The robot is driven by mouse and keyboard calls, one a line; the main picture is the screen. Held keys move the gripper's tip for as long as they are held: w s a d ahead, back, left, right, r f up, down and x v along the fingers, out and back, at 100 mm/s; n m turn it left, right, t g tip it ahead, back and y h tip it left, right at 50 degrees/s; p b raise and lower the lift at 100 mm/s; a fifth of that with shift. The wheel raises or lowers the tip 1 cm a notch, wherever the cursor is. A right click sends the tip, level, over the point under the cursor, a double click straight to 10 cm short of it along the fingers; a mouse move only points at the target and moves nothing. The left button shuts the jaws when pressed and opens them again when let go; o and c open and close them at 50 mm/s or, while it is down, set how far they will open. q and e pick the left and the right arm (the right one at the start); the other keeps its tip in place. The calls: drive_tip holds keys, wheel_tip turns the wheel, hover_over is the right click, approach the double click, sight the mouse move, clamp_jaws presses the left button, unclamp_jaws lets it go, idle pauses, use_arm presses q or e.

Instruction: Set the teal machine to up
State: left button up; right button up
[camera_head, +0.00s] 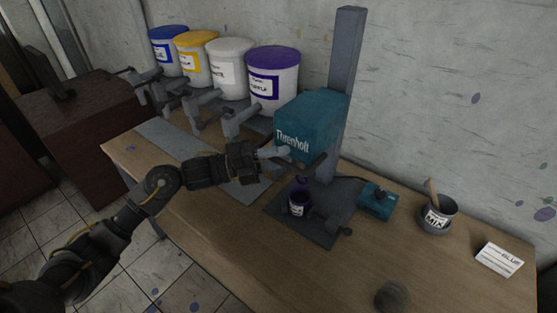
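The teal machine (309,122), lettered "Threnholt", is mounted on a tall grey column (345,70) above a dark base plate (318,228). Its head is raised clear above a small purple cup (299,204) standing on the plate. My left gripper (272,156) is at the lower left of the machine's head, beside light grey and dark bar-like parts there. I cannot tell whether it touches them, or whether its fingers are open or shut. My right gripper is not in view.
White, yellow, blue and purple-lidded tubs (274,82) with grey taps line the back left. A small teal box (377,201), a MIX pot (438,216), a BLUE card (498,260) and a dark round thing (391,296) are at right. The wooden table's (240,250) front is clear.

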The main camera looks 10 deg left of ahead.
use_arm(q)
drive_tip(key=shift+o, duration=0.6)
drive_tip(key=shift+f, duration=0.1)
drive_tip(key=shift+f, duration=0.1)
drive_tip(key=shift+s+a+f, duration=0.1)
drive_tip(key=shift+a, duration=0.15)
drive_tip(key=b+v, duration=0.5)
drive_tip(key=v, duration=0.5)
drive_tip(key=shift+s+a, duration=0.1)
